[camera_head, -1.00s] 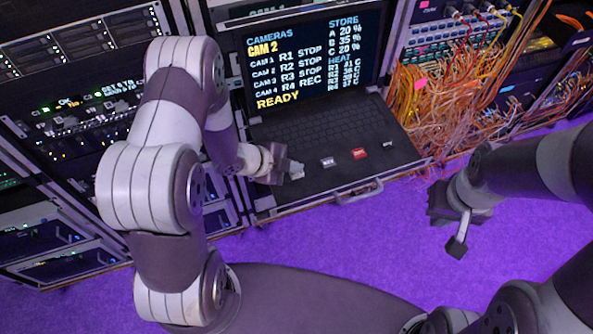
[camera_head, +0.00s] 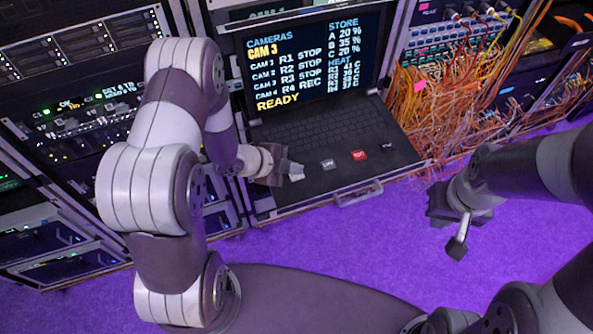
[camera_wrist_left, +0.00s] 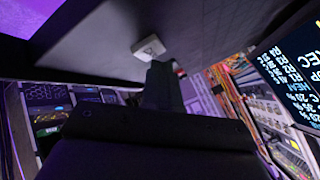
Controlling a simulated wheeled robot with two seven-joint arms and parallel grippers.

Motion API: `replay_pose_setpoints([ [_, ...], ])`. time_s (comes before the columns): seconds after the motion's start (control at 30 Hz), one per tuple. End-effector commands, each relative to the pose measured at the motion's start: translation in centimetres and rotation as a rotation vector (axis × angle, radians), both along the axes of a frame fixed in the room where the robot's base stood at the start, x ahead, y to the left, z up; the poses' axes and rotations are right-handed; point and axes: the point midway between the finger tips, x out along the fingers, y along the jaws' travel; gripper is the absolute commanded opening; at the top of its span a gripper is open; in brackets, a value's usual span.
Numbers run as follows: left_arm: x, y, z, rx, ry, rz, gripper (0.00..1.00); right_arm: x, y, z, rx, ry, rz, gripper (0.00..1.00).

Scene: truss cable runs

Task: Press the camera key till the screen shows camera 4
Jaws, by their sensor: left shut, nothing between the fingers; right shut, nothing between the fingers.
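The screen (camera_head: 310,65) of the rack console reads CAM 3 under CAMERAS, with READY at the bottom. Below it, the keyboard deck (camera_head: 335,178) carries a row of keys: a pale key (camera_head: 297,172), a grey key (camera_head: 327,164), a red key (camera_head: 359,154) and a dark key (camera_head: 387,146). Their labels are too small to read. My left gripper (camera_head: 284,169) is shut and empty at the pale key. In the left wrist view its dark fingers (camera_wrist_left: 161,84) end close to the pale key (camera_wrist_left: 148,47); contact is unclear. My right gripper (camera_head: 457,243) is shut, over the floor.
A handle (camera_head: 358,194) sticks out from the console drawer's front edge. Orange cables (camera_head: 440,105) hang densely to the right of the console. Racks (camera_head: 75,120) stand at the left. The purple floor (camera_head: 330,240) in front is clear.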

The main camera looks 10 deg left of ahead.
Motion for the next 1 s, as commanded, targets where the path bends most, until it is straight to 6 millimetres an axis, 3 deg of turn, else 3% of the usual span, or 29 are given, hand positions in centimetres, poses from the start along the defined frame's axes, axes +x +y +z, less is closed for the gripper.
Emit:
replay_pose_setpoints([
  [0.1, 0.0, 0.0, 0.8, 0.0, 0.0, 0.0, 0.0, 0.0, 0.0, 0.8, 0.0, 0.0, 0.0, 0.0],
  [0.47, 0.0, 0.0, 1.0, 0.0, -0.001, 0.001, 0.0, 0.0, 0.0, 0.9, 0.0, 0.0, 0.0, 0.0],
  [1.0, 0.0, 0.0, 5.9, 0.0, 0.0, 0.0, 0.0, 0.0, 0.0, 5.3, 0.0, 0.0, 0.0, 0.0],
])
